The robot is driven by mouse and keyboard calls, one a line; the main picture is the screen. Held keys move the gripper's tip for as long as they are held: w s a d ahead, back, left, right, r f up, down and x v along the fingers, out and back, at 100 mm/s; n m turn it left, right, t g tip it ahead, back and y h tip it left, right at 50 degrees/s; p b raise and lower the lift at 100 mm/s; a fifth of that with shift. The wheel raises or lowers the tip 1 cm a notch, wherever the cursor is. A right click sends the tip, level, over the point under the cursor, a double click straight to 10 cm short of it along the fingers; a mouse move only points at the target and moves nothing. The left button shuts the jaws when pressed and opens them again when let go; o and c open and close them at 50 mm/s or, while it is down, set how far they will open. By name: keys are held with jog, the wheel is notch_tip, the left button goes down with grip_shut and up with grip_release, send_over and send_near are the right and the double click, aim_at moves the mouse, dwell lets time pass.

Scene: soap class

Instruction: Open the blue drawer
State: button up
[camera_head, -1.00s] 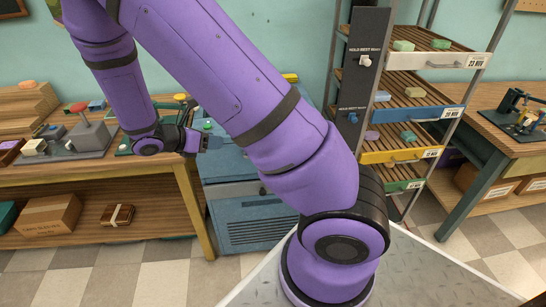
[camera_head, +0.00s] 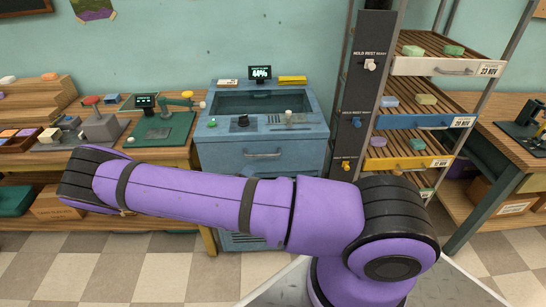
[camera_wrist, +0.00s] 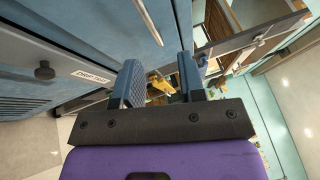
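The blue drawer (camera_head: 400,122) is the blue-fronted tier of the metal rack at the right of the head view, between a pale drawer above and a yellow one below. It has a bar handle and a date label, and soap bars lie on its slats. Its front looks level with the neighbouring fronts. My gripper (camera_wrist: 160,80) shows in the wrist view with its two blue fingers spread apart and nothing held between them. Something yellow shows beyond the fingers. In the head view my gripper is hidden behind or beyond my purple arm.
The pale drawer (camera_head: 450,67) and yellow drawer (camera_head: 400,163) share the rack. A dark post (camera_head: 373,35) with coloured knobs stands at its left side. A blue machine cabinet (camera_head: 310,150) stands left of it, close to my gripper in the wrist view. Wooden tables flank both sides.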

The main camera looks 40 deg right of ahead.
aim_at(263, 156)
jog(key=w+d, duration=0.1)
jog(key=d, duration=0.2)
jog(key=w+d+n+t, duration=0.1)
jog(key=w+d, duration=0.1)
jog(key=d, duration=0.1)
jog(key=w+d+n, duration=0.1)
jog(key=w+d, duration=0.1)
jog(key=d, duration=0.2)
jog(key=shift+w+t+y, duration=0.1)
jog(key=shift+t+y, duration=0.2)
jog(key=shift+c, duration=0.5)
grip_shut()
